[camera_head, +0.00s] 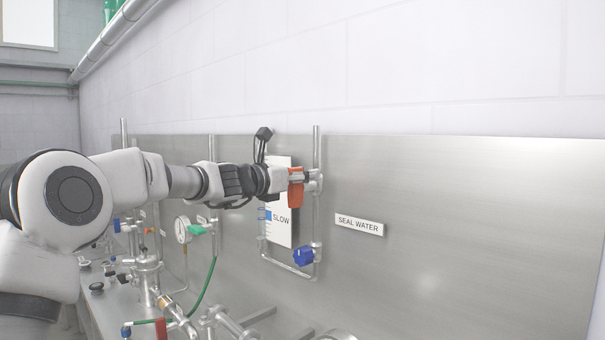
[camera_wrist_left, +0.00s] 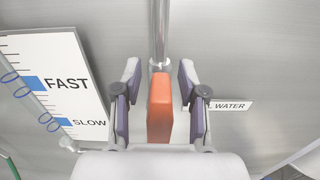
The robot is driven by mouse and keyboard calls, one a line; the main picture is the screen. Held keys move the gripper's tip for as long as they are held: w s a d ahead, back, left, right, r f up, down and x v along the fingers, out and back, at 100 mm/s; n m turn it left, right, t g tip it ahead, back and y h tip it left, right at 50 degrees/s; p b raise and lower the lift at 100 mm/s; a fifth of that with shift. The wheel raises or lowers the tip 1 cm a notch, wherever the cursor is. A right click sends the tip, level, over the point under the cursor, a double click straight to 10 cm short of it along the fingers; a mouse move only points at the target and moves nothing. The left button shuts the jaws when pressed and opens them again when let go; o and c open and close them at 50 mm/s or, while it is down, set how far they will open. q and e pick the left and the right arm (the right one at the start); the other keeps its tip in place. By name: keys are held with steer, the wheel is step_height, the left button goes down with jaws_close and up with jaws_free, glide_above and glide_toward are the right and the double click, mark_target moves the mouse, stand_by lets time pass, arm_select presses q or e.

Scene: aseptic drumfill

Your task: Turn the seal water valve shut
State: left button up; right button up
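The seal water valve has an orange handle (camera_head: 296,196) on a vertical steel pipe, left of the SEAL WATER label (camera_head: 359,225). In the left wrist view the orange handle (camera_wrist_left: 160,108) stands between my fingers, roughly in line with the pipe (camera_wrist_left: 159,35). My left gripper (camera_head: 292,178) is at the handle in the head view. In the left wrist view, my left gripper (camera_wrist_left: 159,80) has its fingers apart on both sides of the handle, with a gap on each side. The valve body is partly hidden. My right gripper is not in view.
A FAST/SLOW scale card (camera_wrist_left: 50,80) is close on the left. A blue handle (camera_head: 303,256) sits lower on the same piping. A gauge (camera_head: 183,229), a green hose (camera_head: 205,285) and several fittings crowd the lower left. The steel panel (camera_head: 470,220) is bare on the right.

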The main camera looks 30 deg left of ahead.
mark_target(311, 187)
arm_select(q)
steer(key=shift+s, duration=0.1)
jaws_close()
steer(key=d+m+b, duration=0.1)
steer(key=m+b, duration=0.3)
steer(key=m, duration=0.1)
steer(key=f+m+b, duration=0.1)
steer(key=m+b, duration=0.4)
steer(key=s+d+f+m+b, duration=0.1)
steer(key=m+b, duration=0.3)
steer(key=b, duration=0.1)
steer(key=shift+d+f+m, duration=0.15)
steer(key=shift+d+m, duration=0.15)
steer(key=shift+m, duration=0.1)
steer(key=shift+f+m+b, duration=0.15)
steer(key=shift+m+b, duration=0.7)
steer(key=shift+m, duration=0.55)
